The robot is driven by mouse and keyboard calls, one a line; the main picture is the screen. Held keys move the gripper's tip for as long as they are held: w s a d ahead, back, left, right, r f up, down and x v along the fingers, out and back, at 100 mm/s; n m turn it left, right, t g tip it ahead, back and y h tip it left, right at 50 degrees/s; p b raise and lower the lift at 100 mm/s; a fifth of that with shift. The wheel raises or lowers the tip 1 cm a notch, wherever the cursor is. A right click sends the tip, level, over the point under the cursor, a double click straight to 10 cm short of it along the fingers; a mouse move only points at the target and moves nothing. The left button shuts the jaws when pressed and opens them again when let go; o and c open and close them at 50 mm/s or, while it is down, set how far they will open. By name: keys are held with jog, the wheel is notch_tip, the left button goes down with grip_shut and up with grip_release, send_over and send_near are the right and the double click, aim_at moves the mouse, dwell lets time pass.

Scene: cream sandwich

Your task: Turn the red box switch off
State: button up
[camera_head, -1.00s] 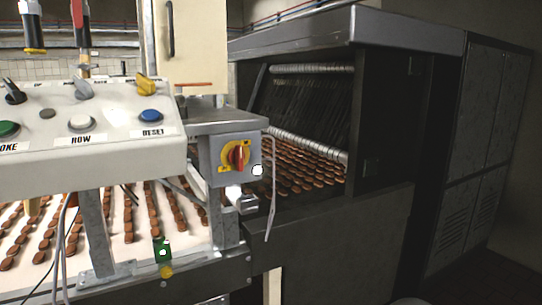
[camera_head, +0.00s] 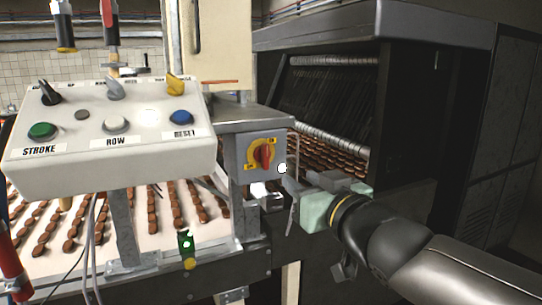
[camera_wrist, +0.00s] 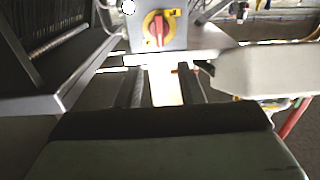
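The red switch knob (camera_head: 264,153) sits on a yellow plate on the front of a grey metal box (camera_head: 240,157). The knob stands roughly upright. In the wrist view the knob (camera_wrist: 159,30) is near the top middle, ahead of my fingers and a little left of centre. My gripper (camera_head: 288,188) is just right of and below the box in the head view, apart from the knob. In the wrist view my gripper (camera_wrist: 162,76) has its two dark fingers apart with nothing held between them.
A white control panel (camera_head: 107,165) with several buttons and levers stands left of the box. A dark oven-like machine (camera_head: 396,130) is behind and right. A conveyor with rows of brown biscuits (camera_head: 154,218) runs below. A white round knob (camera_head: 282,168) sits at the box's right edge.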

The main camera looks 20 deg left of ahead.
aim_at(267, 155)
jog(key=p+x, duration=0.3)
jog(key=x, duration=1.1)
jog(key=shift+w+a, duration=0.15)
jog(key=shift+w, duration=0.05)
grip_shut()
